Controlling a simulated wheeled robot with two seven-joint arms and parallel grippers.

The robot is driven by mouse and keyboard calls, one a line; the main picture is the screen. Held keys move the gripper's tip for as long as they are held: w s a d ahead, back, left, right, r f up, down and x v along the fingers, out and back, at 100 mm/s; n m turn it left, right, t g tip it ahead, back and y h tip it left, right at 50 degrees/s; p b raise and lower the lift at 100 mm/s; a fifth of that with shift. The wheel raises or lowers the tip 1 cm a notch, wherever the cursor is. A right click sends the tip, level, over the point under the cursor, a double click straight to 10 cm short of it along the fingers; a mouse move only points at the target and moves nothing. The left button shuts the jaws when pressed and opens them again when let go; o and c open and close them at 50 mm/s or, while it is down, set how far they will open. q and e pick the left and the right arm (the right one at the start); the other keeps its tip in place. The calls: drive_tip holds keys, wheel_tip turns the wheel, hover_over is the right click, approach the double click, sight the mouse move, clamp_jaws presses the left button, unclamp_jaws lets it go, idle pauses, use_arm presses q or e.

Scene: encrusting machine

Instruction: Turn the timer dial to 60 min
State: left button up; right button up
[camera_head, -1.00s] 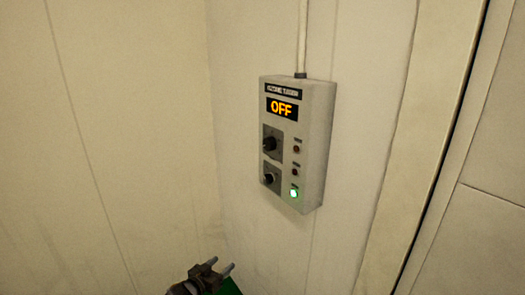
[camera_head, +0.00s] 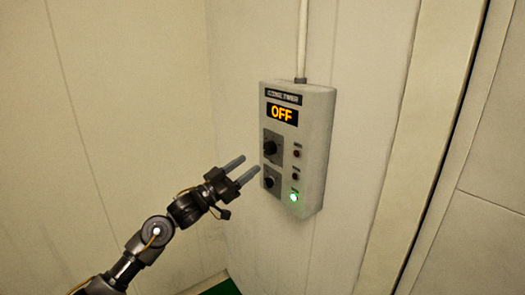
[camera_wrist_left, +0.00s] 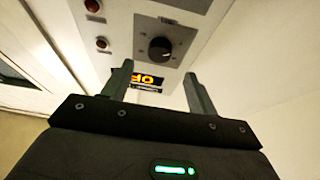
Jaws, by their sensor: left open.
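The timer box (camera_head: 312,150) is a grey wall unit with an orange "OFF" display (camera_head: 282,113). Its black timer dial (camera_head: 271,148) sits on a dark plate below the display, above a second, smaller knob (camera_head: 270,182). My left gripper (camera_head: 249,167) is open and empty, its two fingers pointing at the box's front just left of the dials. In the left wrist view the dial (camera_wrist_left: 160,49) appears between the open fingers and beyond them, apart from both. The display (camera_wrist_left: 147,80) shows upside down there, partly covered. My right gripper is out of view.
Small dark red lamps (camera_head: 297,153) and a lit green lamp (camera_head: 294,197) run down the box's right side. A conduit (camera_head: 302,40) rises from its top. A door frame (camera_head: 425,150) stands to the right. The wall at left is bare.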

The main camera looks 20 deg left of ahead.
sight(267, 151)
use_arm(q)
drive_tip(key=p+x, duration=0.2)
drive_tip(key=x, duration=0.5)
drive_tip(key=shift+f, duration=0.1)
